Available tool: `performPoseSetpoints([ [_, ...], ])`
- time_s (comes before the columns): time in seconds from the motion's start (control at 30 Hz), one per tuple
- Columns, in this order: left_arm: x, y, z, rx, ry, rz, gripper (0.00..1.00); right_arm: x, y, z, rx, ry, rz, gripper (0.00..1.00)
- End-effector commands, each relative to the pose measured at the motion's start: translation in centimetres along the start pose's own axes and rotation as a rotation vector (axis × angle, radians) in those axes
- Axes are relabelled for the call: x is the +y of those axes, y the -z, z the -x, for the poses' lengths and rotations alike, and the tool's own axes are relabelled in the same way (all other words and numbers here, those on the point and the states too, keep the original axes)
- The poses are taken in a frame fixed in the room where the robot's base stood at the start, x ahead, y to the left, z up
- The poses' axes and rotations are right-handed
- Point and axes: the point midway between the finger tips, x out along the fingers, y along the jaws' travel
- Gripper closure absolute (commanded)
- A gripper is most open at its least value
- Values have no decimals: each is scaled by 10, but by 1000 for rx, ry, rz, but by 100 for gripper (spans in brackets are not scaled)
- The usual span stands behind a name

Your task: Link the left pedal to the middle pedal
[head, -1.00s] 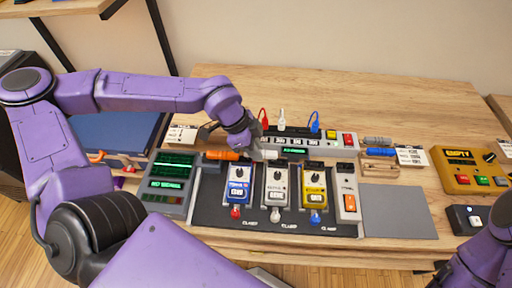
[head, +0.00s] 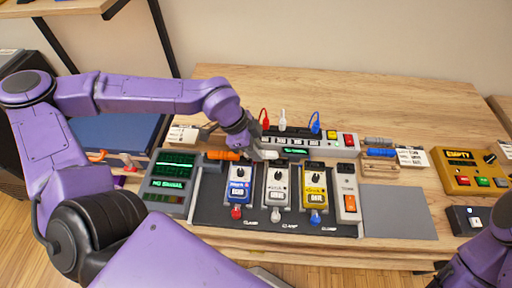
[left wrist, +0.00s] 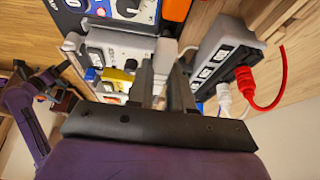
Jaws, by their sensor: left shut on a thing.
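The left pedal (head: 239,185) is blue, the middle pedal (head: 277,187) is grey-white, and the right pedal (head: 314,187) is yellow. They stand in a row on a dark board. My left gripper (head: 258,152) is just above the gap between the left and middle pedals, at their back edge. It is shut on a small white plug (left wrist: 165,52). In the left wrist view the plug is beside the middle pedal (left wrist: 115,45); I cannot tell whether it is seated. The left pedal (left wrist: 128,8) shows at the top. My right gripper is out of view.
A power strip (head: 300,140) with red, white and blue plugs stands behind the pedals. An orange plug (head: 222,155) lies left of my left gripper. A signal screen (head: 172,180) stands at the left. A grey mat (head: 398,212) on the right is bare.

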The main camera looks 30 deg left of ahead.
Motion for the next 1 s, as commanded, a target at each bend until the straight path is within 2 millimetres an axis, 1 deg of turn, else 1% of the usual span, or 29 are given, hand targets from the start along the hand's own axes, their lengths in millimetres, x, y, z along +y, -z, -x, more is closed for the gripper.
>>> performPoseSetpoints([
  [0.33, 0, 0, 0, 0, 0, 0, 100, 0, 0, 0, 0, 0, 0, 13],
  [0.7, 0, -4, -10, 0, 0, 0, 100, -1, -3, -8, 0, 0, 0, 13],
  [1.0, 0, -4, -10, 0, 1, 0, 100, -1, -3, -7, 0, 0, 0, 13],
])
